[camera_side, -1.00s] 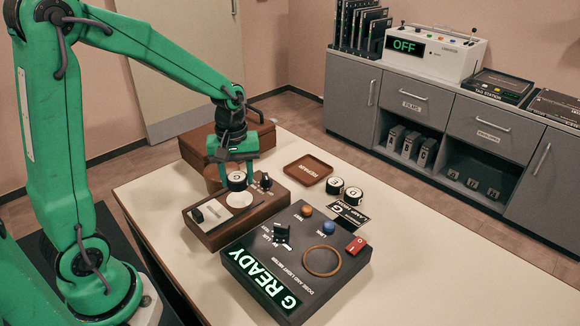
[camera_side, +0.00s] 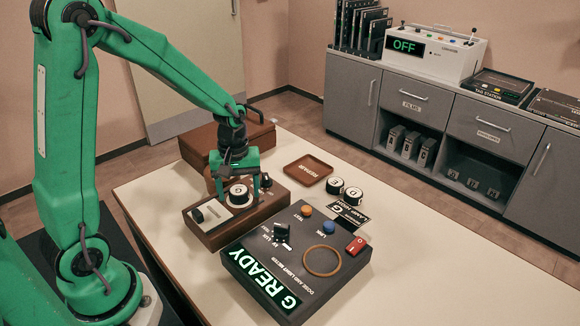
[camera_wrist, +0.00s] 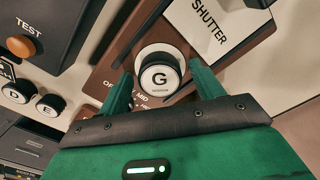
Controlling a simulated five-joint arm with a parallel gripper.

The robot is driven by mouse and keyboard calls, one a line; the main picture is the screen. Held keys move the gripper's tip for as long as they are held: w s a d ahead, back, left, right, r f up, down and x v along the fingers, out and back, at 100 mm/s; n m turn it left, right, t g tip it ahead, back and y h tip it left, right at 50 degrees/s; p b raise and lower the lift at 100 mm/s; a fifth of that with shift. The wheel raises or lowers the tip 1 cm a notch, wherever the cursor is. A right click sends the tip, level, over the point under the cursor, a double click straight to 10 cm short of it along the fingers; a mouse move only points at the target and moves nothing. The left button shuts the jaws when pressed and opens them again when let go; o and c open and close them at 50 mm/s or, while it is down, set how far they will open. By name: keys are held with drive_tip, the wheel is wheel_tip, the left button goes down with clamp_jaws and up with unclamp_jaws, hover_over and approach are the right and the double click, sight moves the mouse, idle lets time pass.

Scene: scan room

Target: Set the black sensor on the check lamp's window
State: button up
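The black sensor with a white top marked G (camera_side: 239,195) stands upright on the top plate of the check lamp (camera_side: 217,233), a brown wooden box. It covers the spot where the lamp's round pale window showed earlier. In the wrist view the sensor (camera_wrist: 160,78) is between my fingers with a gap at each side. My gripper (camera_side: 239,188) is low over the lamp with its fingers spread around the sensor; in the wrist view my gripper (camera_wrist: 162,76) also looks open. The sensor's underside is hidden.
The dark meter (camera_side: 296,262) reading G READY stands right beside the lamp. Two other sensors, D (camera_side: 353,196) and E (camera_side: 334,185), stand behind it near the REPAIR tray (camera_side: 307,170). A brown case (camera_side: 228,142) is behind my gripper. The table's right front is clear.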

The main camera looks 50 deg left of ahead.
sight(238, 190)
drive_tip(key=shift+r, duration=0.1)
wheel_tip(238, 190, up, 12)
idle(1.0)
drive_tip(key=shift+r, duration=0.15)
idle(0.3)
drive_tip(key=s+d+r+m+t, duration=0.2)
drive_tip(key=s+d+m, duration=0.1)
drive_tip(key=s+m, duration=0.2)
drive_tip(key=s+d+r+m+t, duration=0.3)
drive_tip(key=s+m, duration=0.3)
drive_tip(key=s, duration=0.2)
drive_tip(key=shift+t, duration=0.3)
idle(1.0)
